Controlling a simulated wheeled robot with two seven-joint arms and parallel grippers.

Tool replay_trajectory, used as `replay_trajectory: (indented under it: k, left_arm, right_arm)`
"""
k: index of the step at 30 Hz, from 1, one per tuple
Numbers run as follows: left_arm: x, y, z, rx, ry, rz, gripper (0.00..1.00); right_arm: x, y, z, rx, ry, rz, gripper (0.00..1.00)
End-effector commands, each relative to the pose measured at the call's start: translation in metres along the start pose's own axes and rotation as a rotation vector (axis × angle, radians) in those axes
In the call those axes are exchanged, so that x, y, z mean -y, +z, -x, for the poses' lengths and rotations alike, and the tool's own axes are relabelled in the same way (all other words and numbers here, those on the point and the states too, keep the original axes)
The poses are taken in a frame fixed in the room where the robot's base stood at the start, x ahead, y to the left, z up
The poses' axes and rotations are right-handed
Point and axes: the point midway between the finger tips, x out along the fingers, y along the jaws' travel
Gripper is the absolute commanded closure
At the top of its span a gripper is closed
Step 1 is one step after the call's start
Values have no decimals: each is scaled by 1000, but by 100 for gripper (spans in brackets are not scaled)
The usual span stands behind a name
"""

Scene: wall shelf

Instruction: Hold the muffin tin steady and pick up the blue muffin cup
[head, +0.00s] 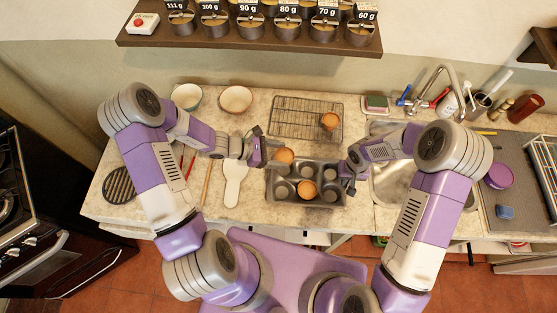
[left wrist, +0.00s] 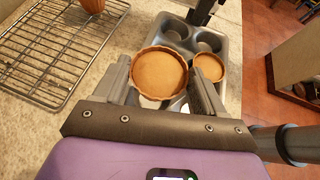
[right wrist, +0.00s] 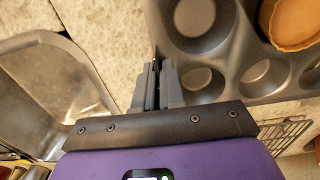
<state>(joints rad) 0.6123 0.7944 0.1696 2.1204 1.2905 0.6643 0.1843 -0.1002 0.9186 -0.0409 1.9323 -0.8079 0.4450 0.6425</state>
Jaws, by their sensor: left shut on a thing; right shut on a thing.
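The grey muffin tin (head: 272,191) lies on the counter. My left gripper (head: 272,153) is shut on an orange-brown muffin cup (head: 284,155) over the tin's far-left part; this muffin cup also fills the gap between the fingers in the left wrist view (left wrist: 160,73). Whether it is clear of its well I cannot tell. A second muffin cup (head: 307,189) sits in a near well of the tin. My right gripper (head: 348,182) is shut on the tin's right rim, and the right wrist view shows its fingers (right wrist: 157,80) at the tin's edge. No muffin cup looks blue.
A wire cooling rack (head: 290,118) with another muffin cup (head: 329,121) on it stands behind the tin. A white board (head: 234,182) and two bowls (head: 235,99) are on the left. The sink (head: 398,184) is right of the tin. A shelf (head: 250,39) hangs above.

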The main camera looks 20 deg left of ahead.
Motion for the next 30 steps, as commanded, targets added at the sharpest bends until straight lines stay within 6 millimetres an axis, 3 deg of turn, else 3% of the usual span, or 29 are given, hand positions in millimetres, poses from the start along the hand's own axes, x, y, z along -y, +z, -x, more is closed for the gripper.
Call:
replay_trajectory:
  k: [6,17,18,23,30]
  left_arm:
    - [0,24,13,1,0,-1,74]
    - [1,28,15,1,-1,2,74]
    - [1,28,15,1,-1,2,74]
    - [0,28,15,1,-1,2,74]
    - [0,28,15,1,-1,2,74]
  right_arm:
    - [0,0,0,-1,0,1,100]
    - [0,0,0,-1,0,1,100]
    - [0,0,0,-1,0,1,85]
    - [0,0,0,-1,0,0,62]
    - [0,0,0,0,0,0,62]
